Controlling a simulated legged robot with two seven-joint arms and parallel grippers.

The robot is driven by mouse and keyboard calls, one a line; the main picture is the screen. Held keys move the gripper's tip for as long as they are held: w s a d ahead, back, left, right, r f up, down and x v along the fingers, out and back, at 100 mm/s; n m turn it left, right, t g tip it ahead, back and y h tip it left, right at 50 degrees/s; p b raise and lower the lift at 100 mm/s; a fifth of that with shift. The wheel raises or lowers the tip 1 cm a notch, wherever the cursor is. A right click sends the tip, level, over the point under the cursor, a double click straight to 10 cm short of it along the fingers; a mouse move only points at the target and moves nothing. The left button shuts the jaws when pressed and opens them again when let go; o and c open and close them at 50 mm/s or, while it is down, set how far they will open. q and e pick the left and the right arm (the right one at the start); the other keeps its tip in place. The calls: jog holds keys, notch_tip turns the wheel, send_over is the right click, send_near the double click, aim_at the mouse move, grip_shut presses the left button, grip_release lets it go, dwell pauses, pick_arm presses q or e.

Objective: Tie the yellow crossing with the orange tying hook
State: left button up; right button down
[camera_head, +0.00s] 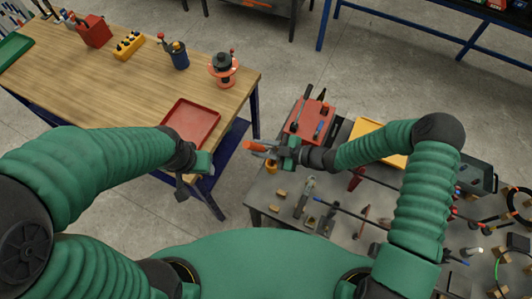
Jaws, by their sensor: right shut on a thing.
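My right gripper (286,153) is shut on an orange-handled tool, which I take to be the orange tying hook (258,147). My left gripper (194,178) is near the front right corner of the wooden bench, beside the red tray. Nothing shows in it, and its finger gap is unclear. I cannot make out a yellow crossing or a rebar cage in this view.
The wooden bench (130,77) carries a red tray (191,122), a yellow block (129,45), a blue cup (179,55) and an orange-and-black reel (222,69). The grey table (268,207) holds a red box (309,119), a yellow tray (367,128) and several tools. A floor gap separates them.

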jog(key=shift+a, duration=0.25)
jog(key=shift+f+b, duration=0.2)
jog(key=shift+b, duration=0.15)
pick_arm(q)
jog(key=s+b+x, duration=0.1)
jog(key=b+x, duration=0.5)
jog(key=shift+a+f, duration=0.2)
jog(key=shift+f, duration=0.35)
pick_arm(e)
notch_tip(320, 180, down, 7)
jog(key=shift+d+r, duration=0.2)
pick_arm(q)
jog(key=shift+s, duration=0.1)
jog(key=shift+d, duration=0.2)
pick_arm(e)
jog(key=shift+d, duration=0.15)
